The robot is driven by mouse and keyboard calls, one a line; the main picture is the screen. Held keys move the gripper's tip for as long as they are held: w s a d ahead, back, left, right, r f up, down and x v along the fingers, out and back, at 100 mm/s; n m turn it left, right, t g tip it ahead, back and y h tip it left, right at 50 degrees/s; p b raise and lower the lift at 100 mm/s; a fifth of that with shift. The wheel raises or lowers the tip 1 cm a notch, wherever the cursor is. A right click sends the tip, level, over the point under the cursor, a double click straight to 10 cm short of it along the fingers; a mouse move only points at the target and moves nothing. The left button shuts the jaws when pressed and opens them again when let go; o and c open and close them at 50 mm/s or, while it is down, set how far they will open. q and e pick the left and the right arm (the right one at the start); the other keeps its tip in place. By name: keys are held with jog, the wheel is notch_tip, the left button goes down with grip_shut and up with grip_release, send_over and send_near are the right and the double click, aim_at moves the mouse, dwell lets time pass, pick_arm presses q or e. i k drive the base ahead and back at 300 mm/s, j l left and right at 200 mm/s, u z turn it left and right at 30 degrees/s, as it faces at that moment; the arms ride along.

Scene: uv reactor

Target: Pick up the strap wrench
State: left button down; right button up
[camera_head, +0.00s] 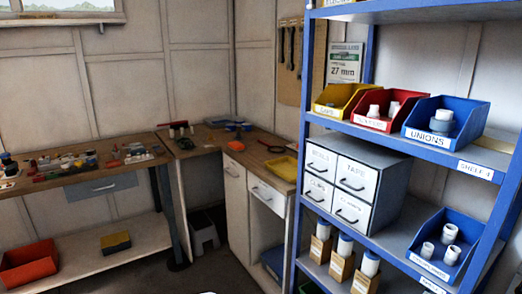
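I cannot make out a strap wrench for certain. A small red and dark item (272,147) lies on the wooden corner bench (215,150), and it is too small to identify. A blue item (238,124) lies farther back on that bench. Dark long-handled tools (290,48) hang on a board (317,60) on the back wall; their type is unclear. Neither of my grippers is in view.
A blue shelf unit (440,152) with labelled bins and a drawer box fills the right. A yellow tray (283,168) sits on the corner bench. A left bench (85,180) holds many small parts. A grey step stool (203,232) stands below the corner.

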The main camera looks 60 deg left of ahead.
aim_at(270, 146)
jog(key=u, duration=2.05)
jog(key=i+j, duration=1.55)
jog(key=i, duration=0.25)
jog(key=l+z, duration=0.05)
